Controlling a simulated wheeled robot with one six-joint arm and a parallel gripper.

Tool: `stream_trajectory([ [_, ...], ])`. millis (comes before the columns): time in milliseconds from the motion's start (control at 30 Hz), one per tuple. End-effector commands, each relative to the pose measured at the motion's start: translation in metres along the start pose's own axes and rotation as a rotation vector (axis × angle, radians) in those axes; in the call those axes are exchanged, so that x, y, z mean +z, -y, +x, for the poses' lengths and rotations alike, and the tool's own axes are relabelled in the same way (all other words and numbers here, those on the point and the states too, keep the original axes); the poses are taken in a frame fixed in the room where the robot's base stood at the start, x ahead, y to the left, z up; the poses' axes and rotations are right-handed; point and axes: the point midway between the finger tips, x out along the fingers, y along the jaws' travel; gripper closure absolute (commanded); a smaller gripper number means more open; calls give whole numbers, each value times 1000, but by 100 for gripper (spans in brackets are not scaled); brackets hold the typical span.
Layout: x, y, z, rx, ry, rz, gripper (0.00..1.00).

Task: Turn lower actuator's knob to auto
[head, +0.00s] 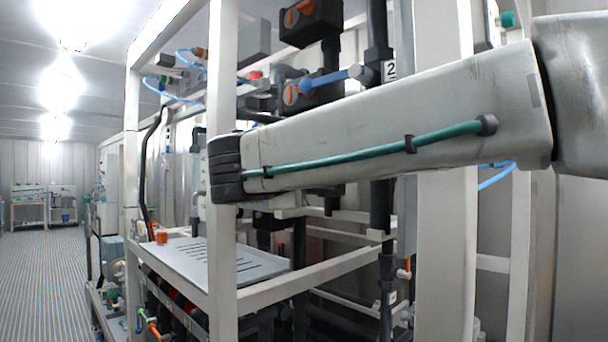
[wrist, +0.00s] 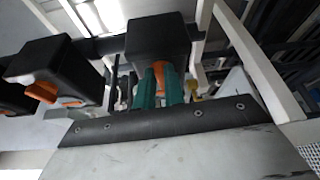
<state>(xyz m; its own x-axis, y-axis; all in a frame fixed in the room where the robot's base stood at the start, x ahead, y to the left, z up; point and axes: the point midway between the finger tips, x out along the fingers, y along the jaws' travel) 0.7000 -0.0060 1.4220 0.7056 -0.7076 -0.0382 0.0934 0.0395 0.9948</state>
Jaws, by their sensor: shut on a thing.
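In the wrist view, my gripper (wrist: 160,88) has green fingers that are shut on an orange knob (wrist: 164,70). The knob is on the face of a black box-shaped actuator (wrist: 156,38). The fingers cover much of the knob, so its pointer and auto mark cannot be read. In the head view, an upper actuator (head: 322,22) and a lower one (head: 318,92) show orange knobs, the lower knob (head: 291,94) just above my arm. My gripper is hidden in the head view, so I cannot match the held knob to these boxes there.
Another black actuator (wrist: 52,65) with an orange knob stands left of the held one. A white frame post (head: 222,130) and a grey perforated tray (head: 215,262) are close to my arm. A blue handle (head: 330,78) juts out above it. The aisle (head: 55,280) at left is clear.

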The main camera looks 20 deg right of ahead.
Motion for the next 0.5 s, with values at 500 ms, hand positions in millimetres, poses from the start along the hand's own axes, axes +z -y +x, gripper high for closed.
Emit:
stream_trajectory([
  [500,0,2,1,45,1,108,100],
])
